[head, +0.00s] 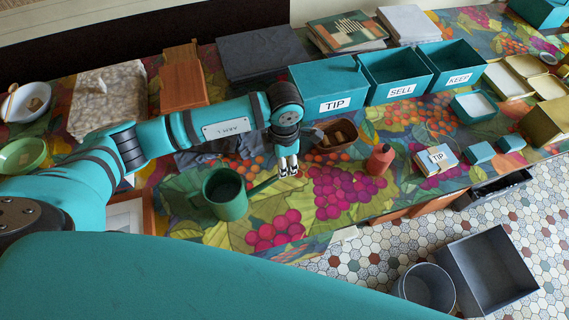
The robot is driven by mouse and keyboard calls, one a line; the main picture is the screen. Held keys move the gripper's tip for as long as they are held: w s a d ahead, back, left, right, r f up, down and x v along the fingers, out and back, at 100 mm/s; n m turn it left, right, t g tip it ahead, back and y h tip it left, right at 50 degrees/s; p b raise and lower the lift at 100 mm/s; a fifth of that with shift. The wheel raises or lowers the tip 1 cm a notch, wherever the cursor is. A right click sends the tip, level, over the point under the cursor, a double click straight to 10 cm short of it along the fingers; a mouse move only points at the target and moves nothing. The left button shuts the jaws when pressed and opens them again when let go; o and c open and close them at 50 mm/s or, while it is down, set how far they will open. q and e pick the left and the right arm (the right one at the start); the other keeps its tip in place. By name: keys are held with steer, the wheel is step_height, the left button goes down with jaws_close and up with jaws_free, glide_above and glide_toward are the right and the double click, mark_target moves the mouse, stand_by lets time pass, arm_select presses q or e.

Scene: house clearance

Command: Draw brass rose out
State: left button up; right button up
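A green watering can (227,199) stands on the patterned tabletop, its spout pointing right and up toward my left gripper. My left gripper (289,171) points down by the spout's end, its two pale fingertips close together. The fingers are too small to tell whether they are apart or closed on something. I cannot make out a brass rose; if it is at the spout's end, the fingers hide it. My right gripper is not in view.
A red bottle (380,160) and a brown basket (337,139) stand right of the gripper. Teal boxes labelled TIP (335,104), SELL (402,91) and KEEP (459,79) line the back. The table's front edge lies close, with grey bins (488,271) on the floor.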

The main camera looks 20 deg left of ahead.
arm_select(q)
jaws_close()
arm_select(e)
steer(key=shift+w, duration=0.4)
arm_select(q)
steer(key=shift+r, duration=0.35)
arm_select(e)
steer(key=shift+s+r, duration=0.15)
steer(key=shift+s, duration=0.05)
arm_select(q)
steer(key=shift+r+p, duration=0.15)
steer(key=shift+p, duration=0.15)
steer(key=shift+r+p, duration=1.25)
steer(key=shift+r, duration=0.8)
steer(key=shift+r+p, duration=1.15)
steer(key=shift+r, duration=0.95)
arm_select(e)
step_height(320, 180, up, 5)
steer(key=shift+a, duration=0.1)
